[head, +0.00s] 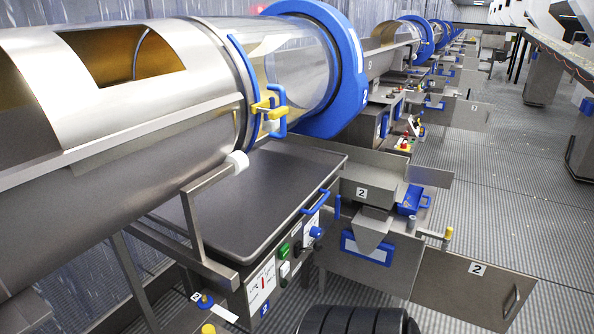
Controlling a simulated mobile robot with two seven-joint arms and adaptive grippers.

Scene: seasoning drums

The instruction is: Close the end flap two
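The likely end flap two is a flat grey metal panel (460,291) with a white label "2" and a handle (512,300) near its right edge. It stands out to the right from the end of machine two, so it looks swung open. A post with a yellow knob (447,235) stands close to its left end. Next to it are a grey chute (369,232) and a blue-framed panel (366,247). Neither of my grippers is in view.
A large steel drum (120,100) with a clear section and blue ring (345,75) lies at the left. Below it are a dark tabletop (250,195) and a control panel (290,250). Ribbed grey floor (510,190) is free at the right. More machines line the back.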

